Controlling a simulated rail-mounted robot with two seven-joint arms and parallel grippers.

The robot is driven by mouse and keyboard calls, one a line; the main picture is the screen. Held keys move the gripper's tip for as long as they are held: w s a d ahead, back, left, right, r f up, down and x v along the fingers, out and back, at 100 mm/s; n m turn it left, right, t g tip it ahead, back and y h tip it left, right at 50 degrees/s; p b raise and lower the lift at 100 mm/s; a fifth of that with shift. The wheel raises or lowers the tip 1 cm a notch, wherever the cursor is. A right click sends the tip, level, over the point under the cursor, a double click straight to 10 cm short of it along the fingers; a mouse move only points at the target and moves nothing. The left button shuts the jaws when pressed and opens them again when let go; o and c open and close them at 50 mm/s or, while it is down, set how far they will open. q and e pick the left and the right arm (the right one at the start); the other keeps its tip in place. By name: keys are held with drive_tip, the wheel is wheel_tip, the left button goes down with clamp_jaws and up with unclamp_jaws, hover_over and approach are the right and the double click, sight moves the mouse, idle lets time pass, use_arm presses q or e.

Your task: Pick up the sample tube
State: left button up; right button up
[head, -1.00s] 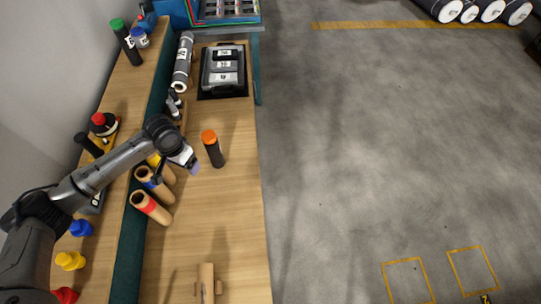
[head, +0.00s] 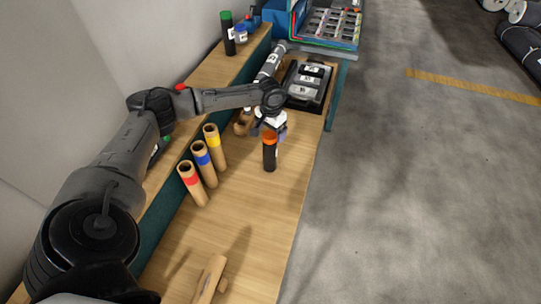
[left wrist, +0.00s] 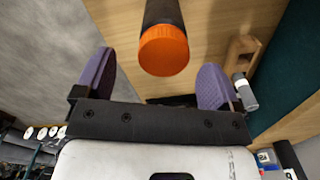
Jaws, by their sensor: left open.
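A black tube with an orange cap (head: 270,153), which looks like the sample tube, stands upright on the wooden bench. My left gripper (head: 272,127) is just behind it in the head view, open and empty. In the left wrist view the orange cap (left wrist: 163,50) lies ahead, between the lines of the two purple fingers; the open left gripper (left wrist: 157,78) does not visibly touch it. The tube's foot is hidden there. My right gripper is not in view.
Cardboard tubes with red, blue and yellow bands (head: 202,163) lean left of the bench top. A wooden holder (head: 242,124), a grey cylinder (head: 270,65) and a black case (head: 306,82) are close behind. A wooden piece (head: 210,280) lies in front. The middle bench is clear.

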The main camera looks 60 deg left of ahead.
sight(270, 142)
use_arm(q)
drive_tip(key=shift+s+a+f, duration=0.1)
drive_tip(key=shift+f, duration=1.5)
drive_tip(key=shift+a+f, duration=0.1)
drive_tip(key=shift+f, duration=1.45)
drive_tip(key=shift+c, duration=0.3)
drive_tip(key=c, duration=1.2)
drive_tip(key=shift+c, duration=0.2)
drive_tip(key=shift+r, duration=0.15)
